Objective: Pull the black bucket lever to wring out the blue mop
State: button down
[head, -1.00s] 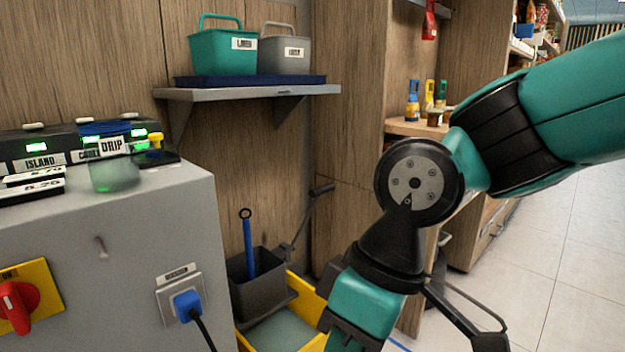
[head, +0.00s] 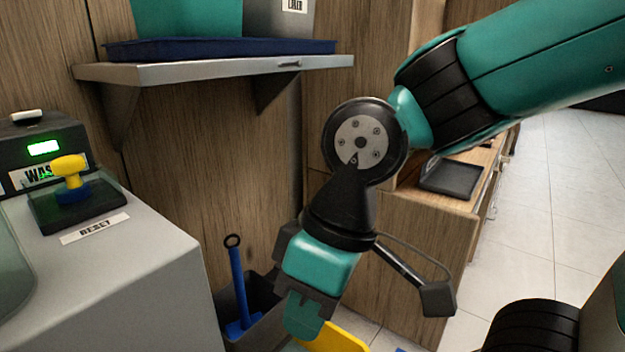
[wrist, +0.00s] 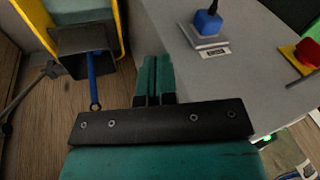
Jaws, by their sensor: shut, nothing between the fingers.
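The blue mop (head: 237,285) stands with its handle up in the dark grey wringer basket (head: 262,297), and both also show in the wrist view, as the mop (wrist: 92,75) and basket (wrist: 80,40). Part of the yellow bucket (head: 338,341) shows below my gripper in the head view. The black lever (wrist: 24,96) sticks out from the basket's side at the left of the wrist view; in the head view my arm hides it. My gripper (head: 302,318) is shut and empty, in front of the bucket. Its fingers (wrist: 155,75) are apart from mop and lever.
A shelf (head: 215,68) with tubs hangs above. A wooden cabinet (head: 425,250) stands right. White floor (head: 560,200) is open at the right.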

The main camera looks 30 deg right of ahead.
jog(key=shift+w+d, duration=0.1)
jog(key=shift+w, duration=0.1)
jog(key=w+d+r+m+t+h+p, duration=0.1)
jog(key=w+d+r+p, duration=0.35)
jog(key=w+p, duration=0.4)
jog(key=w+d+r+m+h+p, duration=0.1)
jog(key=w+d+r+m+p, duration=0.1)
jog(key=w+d+r+p, duration=0.4)
jog(key=w+d+f+h+p, duration=0.2)
jog(key=w+d+f+p, duration=0.2)
jog(key=w+d+p, duration=0.6)
jog(key=shift+w+d+f+g, duration=0.15)
jog(key=shift+w+d+g, duration=0.15)
jog(key=shift+w+d, duration=0.75)
jog(key=shift+w+a, duration=0.2)
jog(key=shift+a, duration=0.05)
